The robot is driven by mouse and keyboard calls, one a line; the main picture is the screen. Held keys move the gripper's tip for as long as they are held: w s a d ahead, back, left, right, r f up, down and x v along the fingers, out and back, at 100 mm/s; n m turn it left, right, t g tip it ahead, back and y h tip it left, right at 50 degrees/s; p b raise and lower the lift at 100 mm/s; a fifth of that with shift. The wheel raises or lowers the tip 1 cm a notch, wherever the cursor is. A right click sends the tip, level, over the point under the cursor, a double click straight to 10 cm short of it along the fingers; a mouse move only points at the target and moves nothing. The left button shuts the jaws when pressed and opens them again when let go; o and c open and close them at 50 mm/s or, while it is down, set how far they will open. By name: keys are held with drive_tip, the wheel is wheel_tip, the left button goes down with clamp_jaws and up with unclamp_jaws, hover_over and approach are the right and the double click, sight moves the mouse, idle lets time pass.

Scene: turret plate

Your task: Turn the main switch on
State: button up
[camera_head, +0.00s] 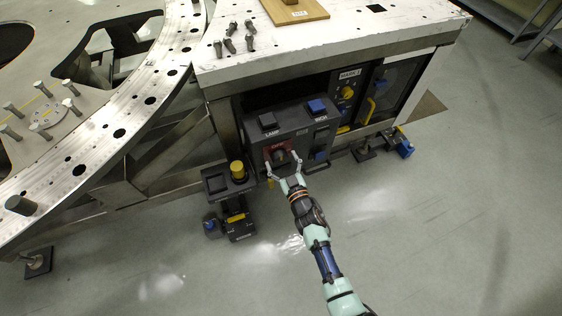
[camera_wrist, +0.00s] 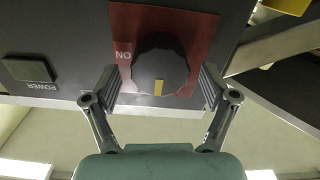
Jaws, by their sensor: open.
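The main switch is a dark round knob (camera_wrist: 160,65) on a red plate (camera_wrist: 205,30) in the wrist view. Its yellow mark points to the bottom of that picture, and the word ON stands upside down at the knob's left. In the head view the red plate (camera_head: 270,150) is on the front of a dark panel box, and the knob is partly behind my gripper. My gripper (camera_wrist: 160,82) is open, with one finger at each side of the knob. It also shows in the head view (camera_head: 284,161). I cannot tell whether the fingers touch the knob.
A POWER-labelled button (camera_wrist: 28,70) is left of the switch in the wrist view. A yellow knob (camera_head: 348,92) is on the panel to the right.

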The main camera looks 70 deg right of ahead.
drive_tip(key=shift+w+d, duration=0.25)
drive_tip(key=shift+c, duration=0.2)
drive_tip(key=c, duration=1.1)
